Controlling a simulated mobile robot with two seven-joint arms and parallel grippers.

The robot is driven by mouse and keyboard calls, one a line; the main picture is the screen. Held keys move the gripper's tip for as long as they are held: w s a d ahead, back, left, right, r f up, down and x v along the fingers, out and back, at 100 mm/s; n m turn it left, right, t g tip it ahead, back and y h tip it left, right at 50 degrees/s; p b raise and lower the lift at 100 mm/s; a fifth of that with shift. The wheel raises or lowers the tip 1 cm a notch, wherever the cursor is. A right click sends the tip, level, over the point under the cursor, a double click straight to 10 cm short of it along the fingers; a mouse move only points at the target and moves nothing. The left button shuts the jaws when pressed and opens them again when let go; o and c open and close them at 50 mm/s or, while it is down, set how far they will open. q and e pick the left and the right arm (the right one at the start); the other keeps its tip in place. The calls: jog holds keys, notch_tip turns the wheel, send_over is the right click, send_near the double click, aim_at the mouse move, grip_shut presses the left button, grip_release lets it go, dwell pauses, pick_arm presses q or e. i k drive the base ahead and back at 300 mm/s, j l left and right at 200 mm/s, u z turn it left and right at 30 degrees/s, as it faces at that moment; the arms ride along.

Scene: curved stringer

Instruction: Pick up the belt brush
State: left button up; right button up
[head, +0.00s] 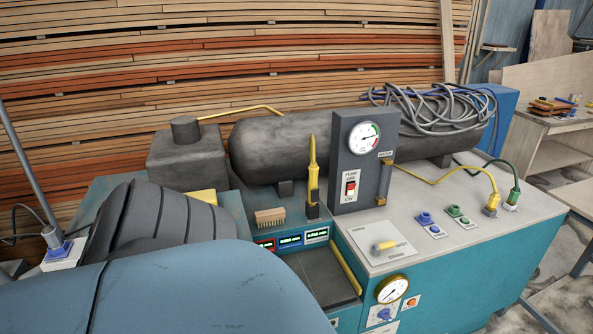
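A small brush with a tan wooden block and bristles, which looks like the belt brush (270,217), rests on the teal machine bench (446,262), just behind a row of small digital displays (290,240). It lies apart from the things around it, and nothing covers it. Neither of my grippers shows in the head view, so I cannot see their state or their distance from the brush.
A yellow-topped upright tool (313,165) stands right of the brush, beside a grey gauge panel (361,160). A dark tank (285,145) lies behind. A large blue rounded surface (170,295) and a dark ribbed shape (150,220) fill the lower left.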

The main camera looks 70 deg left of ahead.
aim_at(276, 215)
jog(key=i+j, duration=0.15)
jog(key=i, duration=0.65)
jog(key=i+j, duration=0.1)
jog(key=i, duration=0.7)
jog(key=i+l+u, duration=0.1)
jog(key=i+u, duration=0.25)
jog(key=i, duration=0.2)
jog(key=i+l+u, duration=0.25)
jog(key=i+u, duration=0.25)
jog(key=u, duration=1.65)
